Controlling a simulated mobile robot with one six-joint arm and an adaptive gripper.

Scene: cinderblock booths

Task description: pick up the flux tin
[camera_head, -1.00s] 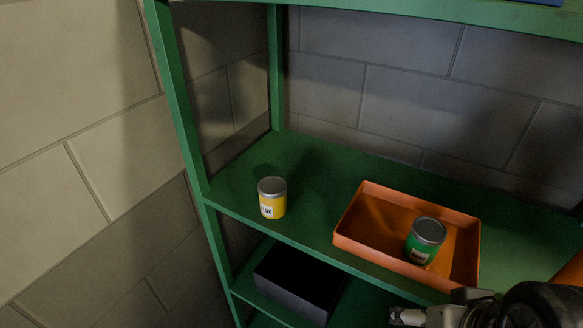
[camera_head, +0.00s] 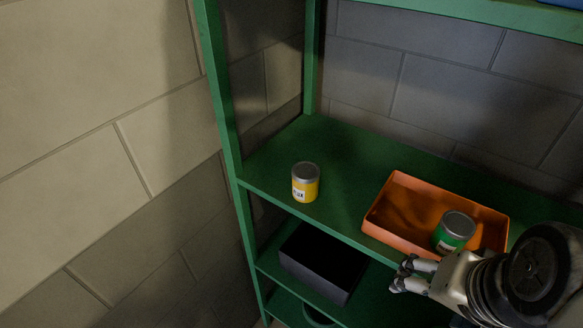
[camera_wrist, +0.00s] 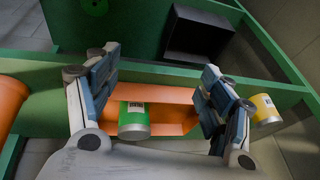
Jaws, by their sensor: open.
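The flux tin (camera_head: 305,182) is a yellow can with a grey lid and a white label. It stands upright on the green shelf, left of the orange tray, in the head view. It also shows at the right in the wrist view (camera_wrist: 264,109). My gripper (camera_head: 402,275) is open and empty, in front of the shelf edge by the tray, to the right of and nearer than the flux tin. In the wrist view its two fingers (camera_wrist: 158,75) stand wide apart, with the flux tin outside them, beyond the right finger.
An orange tray (camera_head: 385,239) holds a green tin (camera_head: 455,230) close to my gripper. A black bin (camera_head: 322,262) stands on the lower shelf. A green post (camera_head: 222,90) rises at the shelf's left end. Shelf around the flux tin is clear.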

